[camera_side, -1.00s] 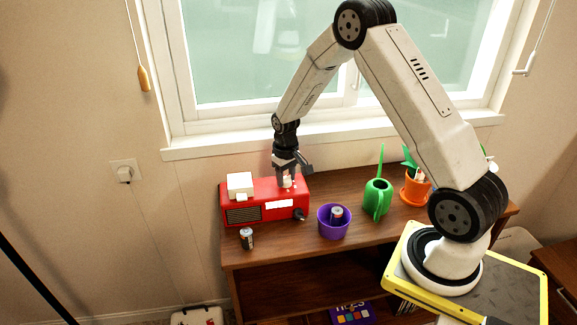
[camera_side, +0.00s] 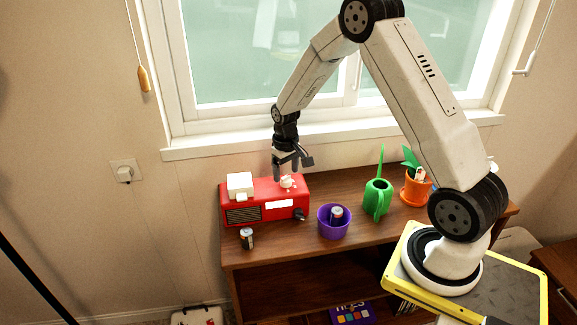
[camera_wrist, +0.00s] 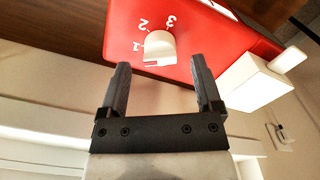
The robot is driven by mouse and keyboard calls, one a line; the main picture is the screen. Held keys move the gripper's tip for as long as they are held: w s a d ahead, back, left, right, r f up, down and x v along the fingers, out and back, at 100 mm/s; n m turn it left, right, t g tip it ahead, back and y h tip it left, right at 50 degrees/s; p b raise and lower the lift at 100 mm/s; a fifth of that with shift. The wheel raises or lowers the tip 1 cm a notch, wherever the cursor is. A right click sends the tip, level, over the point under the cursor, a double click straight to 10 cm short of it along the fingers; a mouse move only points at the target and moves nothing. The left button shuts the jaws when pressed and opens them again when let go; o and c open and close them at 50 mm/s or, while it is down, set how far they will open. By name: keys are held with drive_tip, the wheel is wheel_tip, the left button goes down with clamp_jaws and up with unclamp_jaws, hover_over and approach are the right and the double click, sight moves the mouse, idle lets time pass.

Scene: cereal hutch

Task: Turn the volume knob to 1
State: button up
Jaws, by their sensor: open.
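The red radio (camera_side: 262,212) stands on the wooden cabinet, and the white volume knob (camera_side: 287,182) is on its top near the right end. In the wrist view the knob (camera_wrist: 162,46) has the numerals 1, 2 and 3 printed around it on the red top (camera_wrist: 215,30). The numeral 1 lies just left of the knob; I cannot tell exactly where its pointer aims. My gripper (camera_side: 287,173) is open and empty just above the knob. In the wrist view my gripper (camera_wrist: 160,63) has a finger on each side of the knob, apart from it.
A white block (camera_side: 240,184) sits on the radio's left end, and a black knob (camera_side: 299,214) on its front. A battery (camera_side: 247,238) stands before the radio. A purple pot (camera_side: 334,226), green watering can (camera_side: 377,197) and orange plant pot (camera_side: 414,189) stand right.

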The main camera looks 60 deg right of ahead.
sight(285, 177)
drive_tip(key=shift+r, duration=2.7)
drive_tip(key=shift+s+a+r, duration=0.1)
drive_tip(key=shift+a, duration=0.15)
drive_tip(key=s+a+r+n+t, duration=0.2)
drive_tip(key=s+a+r+n, duration=0.1)
drive_tip(key=s+a, duration=1.1)
drive_tip(key=shift+s+a+t, duration=0.3)
drive_tip(key=shift+s+a, duration=0.05)
drive_tip(key=shift+a, duration=0.3)
drive_tip(key=shift+r, duration=0.1)
